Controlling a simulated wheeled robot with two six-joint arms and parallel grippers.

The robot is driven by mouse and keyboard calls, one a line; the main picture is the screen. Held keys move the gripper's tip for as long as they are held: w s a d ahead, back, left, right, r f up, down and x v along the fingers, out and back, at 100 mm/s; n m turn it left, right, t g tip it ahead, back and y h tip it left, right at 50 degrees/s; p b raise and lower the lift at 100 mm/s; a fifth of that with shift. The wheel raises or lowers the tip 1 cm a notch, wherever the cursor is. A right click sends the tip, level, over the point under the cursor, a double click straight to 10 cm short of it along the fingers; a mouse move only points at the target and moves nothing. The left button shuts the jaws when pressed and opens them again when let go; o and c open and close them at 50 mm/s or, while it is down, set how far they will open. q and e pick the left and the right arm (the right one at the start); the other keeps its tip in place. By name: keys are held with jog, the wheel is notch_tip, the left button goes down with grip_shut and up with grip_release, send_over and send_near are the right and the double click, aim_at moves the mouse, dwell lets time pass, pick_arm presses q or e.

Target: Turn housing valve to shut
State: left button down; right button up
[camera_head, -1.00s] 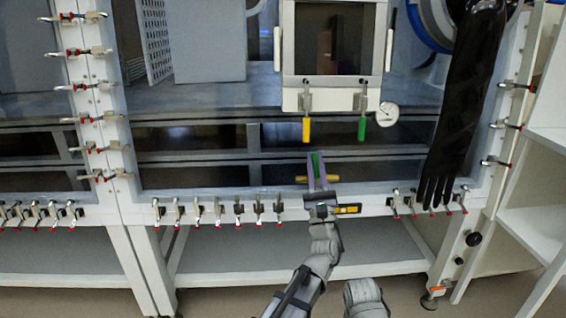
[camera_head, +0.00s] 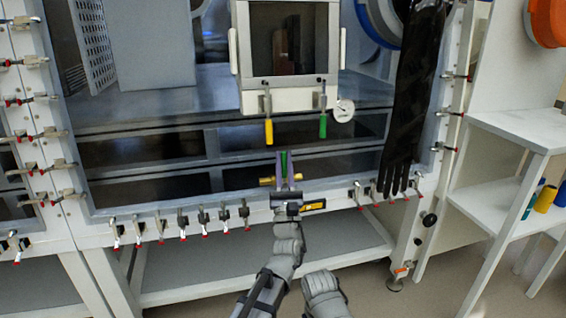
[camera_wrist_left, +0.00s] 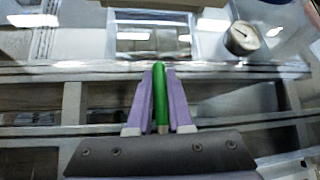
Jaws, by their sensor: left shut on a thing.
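The housing valve has a horizontal brass body (camera_head: 266,181) with a green lever handle (camera_head: 284,162), low in front of the glovebox window. My left gripper (camera_head: 283,163) is shut on the green handle, with a purple finger on each side. In the left wrist view the green handle (camera_wrist_left: 160,95) stands upright between the two fingers (camera_wrist_left: 160,100). In the head view the handle points away from me, roughly across the brass body, which is partly hidden behind the gripper. My right gripper is not in view.
A yellow handle (camera_head: 268,131) and another green handle (camera_head: 323,126) hang under the white-framed door, by a round gauge (camera_head: 343,110). A black glove (camera_head: 405,110) hangs at right. Toggle clamps (camera_head: 182,222) line the lower frame. A white shelf (camera_head: 515,130) stands at right.

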aim_at(284, 168)
pick_arm(q)
jog(key=c, duration=0.8)
grip_release()
jog(key=shift+c, duration=0.2)
jog(key=shift+f, duration=0.1)
jog(key=b+v, duration=0.5)
jog(key=v, duration=0.2)
jog(key=shift+f, duration=0.15)
jog(key=shift+s+f+b, duration=0.1)
jog(key=shift+s+b, duration=0.15)
jog(key=shift+b, duration=0.05)
